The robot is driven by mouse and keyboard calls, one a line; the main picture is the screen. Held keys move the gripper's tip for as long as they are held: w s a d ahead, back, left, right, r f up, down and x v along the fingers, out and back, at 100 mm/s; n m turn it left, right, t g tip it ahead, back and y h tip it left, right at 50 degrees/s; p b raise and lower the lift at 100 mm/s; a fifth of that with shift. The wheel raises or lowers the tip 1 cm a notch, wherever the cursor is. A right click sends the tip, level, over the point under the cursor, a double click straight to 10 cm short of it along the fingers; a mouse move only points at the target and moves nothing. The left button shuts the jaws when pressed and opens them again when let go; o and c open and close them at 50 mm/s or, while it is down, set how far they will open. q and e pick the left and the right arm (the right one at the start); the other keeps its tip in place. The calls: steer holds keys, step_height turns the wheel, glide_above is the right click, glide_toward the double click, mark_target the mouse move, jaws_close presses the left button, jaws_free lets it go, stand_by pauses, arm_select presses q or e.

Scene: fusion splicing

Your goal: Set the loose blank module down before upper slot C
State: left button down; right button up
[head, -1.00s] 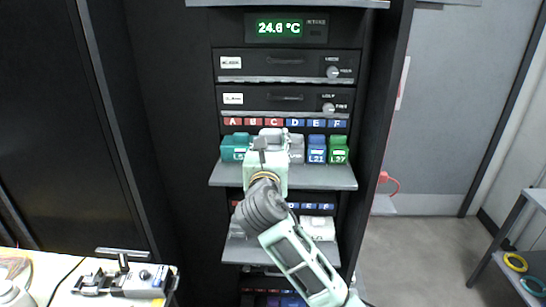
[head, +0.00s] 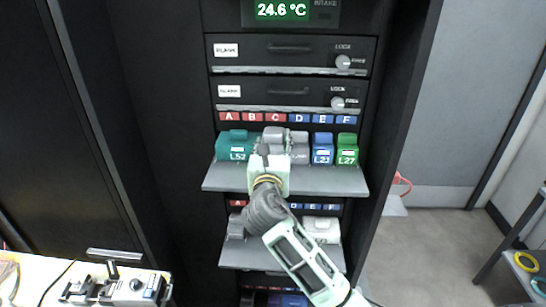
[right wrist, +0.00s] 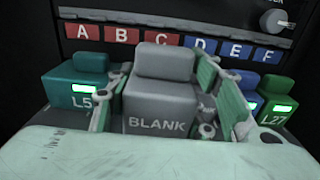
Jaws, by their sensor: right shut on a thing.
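The grey blank module (right wrist: 158,88), marked BLANK, stands upright between the fingers of my right gripper (right wrist: 160,100) in the right wrist view. The gripper is shut on it from both sides. In the head view the module's grey top (head: 273,136) shows beyond my right gripper (head: 268,165), over the upper shelf and below the red label C (head: 275,118). Whether its base touches the shelf is hidden. My left gripper is not in view.
On the upper shelf (head: 215,184) a teal L52 module (head: 232,147) stands left. A second grey module (head: 299,153), a blue module (head: 322,150) and a green L27 module (head: 347,150) stand close on the right. A lower shelf (head: 240,258) is below.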

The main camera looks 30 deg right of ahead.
steer(key=f, duration=0.3)
steer(key=shift+w+d, duration=0.2)
steer(key=shift+w, duration=0.05)
steer(key=shift+f, duration=0.4)
steer(key=shift+a, duration=0.1)
steer(key=shift+f, duration=0.1)
steer(key=o, duration=0.8)
steer(key=shift+f, duration=0.1)
steer(key=o, duration=0.4)
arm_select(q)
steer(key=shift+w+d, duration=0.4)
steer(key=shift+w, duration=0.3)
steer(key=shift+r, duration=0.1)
